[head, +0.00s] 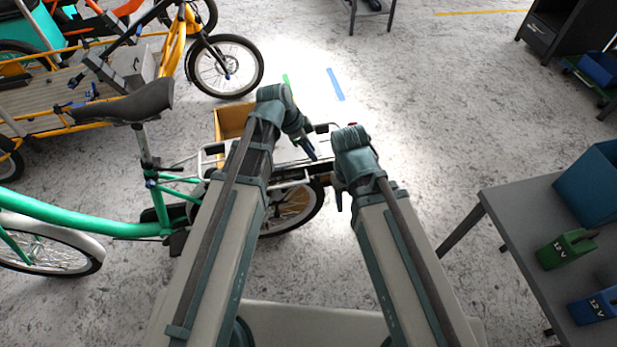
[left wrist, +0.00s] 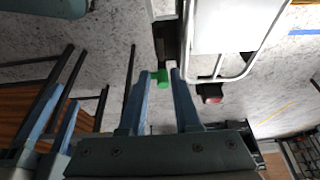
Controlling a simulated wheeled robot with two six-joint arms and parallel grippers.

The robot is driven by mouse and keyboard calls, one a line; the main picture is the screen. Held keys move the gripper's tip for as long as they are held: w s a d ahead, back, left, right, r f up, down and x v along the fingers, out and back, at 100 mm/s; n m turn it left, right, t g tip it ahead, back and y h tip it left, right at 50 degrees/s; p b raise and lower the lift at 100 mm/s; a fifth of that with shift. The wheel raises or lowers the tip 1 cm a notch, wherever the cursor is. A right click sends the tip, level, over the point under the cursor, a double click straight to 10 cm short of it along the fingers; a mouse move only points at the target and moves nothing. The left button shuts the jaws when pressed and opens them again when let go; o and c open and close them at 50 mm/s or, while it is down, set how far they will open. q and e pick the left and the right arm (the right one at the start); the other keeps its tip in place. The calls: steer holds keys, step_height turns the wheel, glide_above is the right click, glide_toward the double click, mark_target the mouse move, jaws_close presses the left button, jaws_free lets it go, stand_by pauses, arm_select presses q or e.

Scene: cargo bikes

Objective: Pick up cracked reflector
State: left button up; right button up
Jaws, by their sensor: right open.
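A small red reflector in a dark housing (left wrist: 210,93) shows in the left wrist view, beside a light metal rack frame (left wrist: 232,72). A small red spot (head: 352,124) shows in the head view at the rear of the green bike, partly behind my right arm. Any crack is too small to see. My left gripper (head: 312,154) is above the bike's rear rack; in the left wrist view its two fingers (left wrist: 162,76) are apart, to the left of the reflector and not touching it. My right gripper (head: 339,199) is lower, by the rack's right end, open and mostly hidden by its wrist.
The green bike (head: 85,226) stands at the left, with a wooden crate (head: 229,122) beyond its rack. Yellow cargo bikes stand at the upper left. A grey table (head: 519,212) at the right holds a blue bin (head: 590,190) and 12 V batteries (head: 566,249). Floor between is clear.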

mark_target(326, 174)
arm_select(q)
steer(key=b+x, duration=0.8)
steer(key=shift+f, duration=0.35)
steer(key=b+x, duration=0.5)
steer(key=shift+f, duration=0.15)
jaws_close()
